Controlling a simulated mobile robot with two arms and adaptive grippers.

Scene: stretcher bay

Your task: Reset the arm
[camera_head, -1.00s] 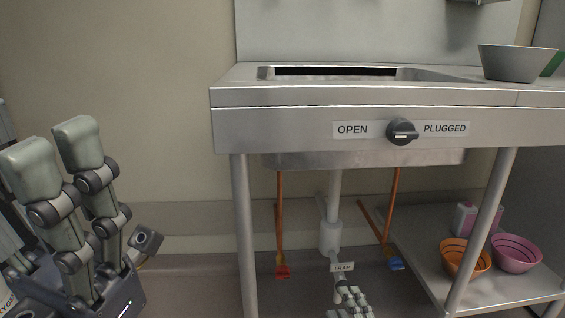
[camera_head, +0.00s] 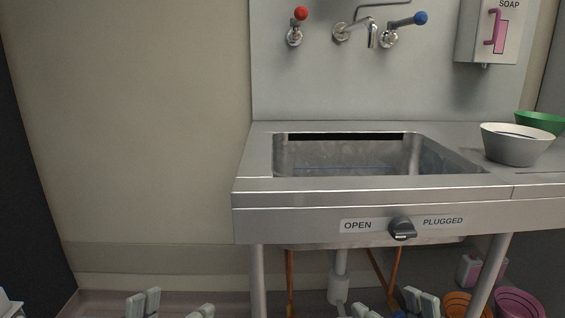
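My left gripper (camera_head: 172,308) shows only as pale fingertips at the bottom edge, left of the sink unit. A pair of fingertips stands apart from a single one, with an empty gap between. My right gripper (camera_head: 394,308) shows the same way at the bottom edge, below the dark knob (camera_head: 402,229). Its fingertips are also spread, with nothing seen held between them. Both palms and both arms are out of the frame, so their pose is hidden.
A steel sink (camera_head: 350,158) has its front panel marked OPEN and PLUGGED. A white-grey bowl (camera_head: 516,146) and a green bowl (camera_head: 540,122) stand on the right counter. The wall at left is clear.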

